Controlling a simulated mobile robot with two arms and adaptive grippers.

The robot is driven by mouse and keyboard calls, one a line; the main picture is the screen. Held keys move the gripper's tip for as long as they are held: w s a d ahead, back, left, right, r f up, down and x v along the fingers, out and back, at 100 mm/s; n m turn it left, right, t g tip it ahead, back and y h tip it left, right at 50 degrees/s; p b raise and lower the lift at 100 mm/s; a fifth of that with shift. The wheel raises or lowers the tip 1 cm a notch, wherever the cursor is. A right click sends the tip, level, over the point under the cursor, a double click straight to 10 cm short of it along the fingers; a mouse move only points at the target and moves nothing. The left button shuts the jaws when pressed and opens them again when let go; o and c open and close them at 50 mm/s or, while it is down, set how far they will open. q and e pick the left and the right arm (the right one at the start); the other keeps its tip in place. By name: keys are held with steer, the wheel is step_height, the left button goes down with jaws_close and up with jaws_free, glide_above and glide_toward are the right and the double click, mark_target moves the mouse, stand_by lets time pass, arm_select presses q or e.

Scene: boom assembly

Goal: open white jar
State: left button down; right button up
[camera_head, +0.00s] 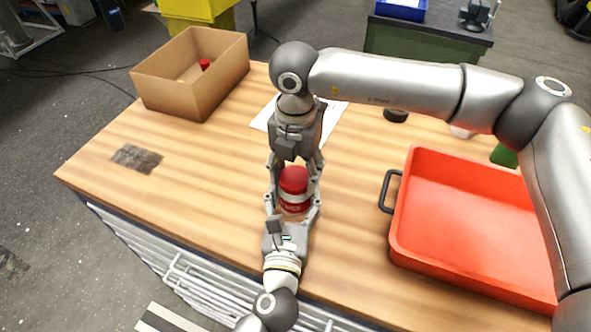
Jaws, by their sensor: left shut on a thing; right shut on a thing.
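A small jar (294,197) with a red top (293,178), a pale band and a red lower part stands between my two grippers above the wooden table. No all-white jar shows. My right gripper (294,168) reaches in from the far side and is shut around the red top. My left gripper (294,208) reaches in from the near side and is shut around the lower part. The fingers cover the jar's sides. I cannot tell whether its base touches the table, or whether the top is loose.
An open cardboard box (167,98) with a small red thing (204,64) inside stands at the back left. A red tray (398,225) with a dark handle fills the right side. White paper (335,118) lies behind my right gripper. The table's left part is mostly clear.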

steer(key=n, duration=2.2)
steer(key=shift+n, duration=0.3)
steer(key=n, duration=1.3)
steer(key=shift+r+n, duration=0.1)
steer(key=shift+n, duration=0.3)
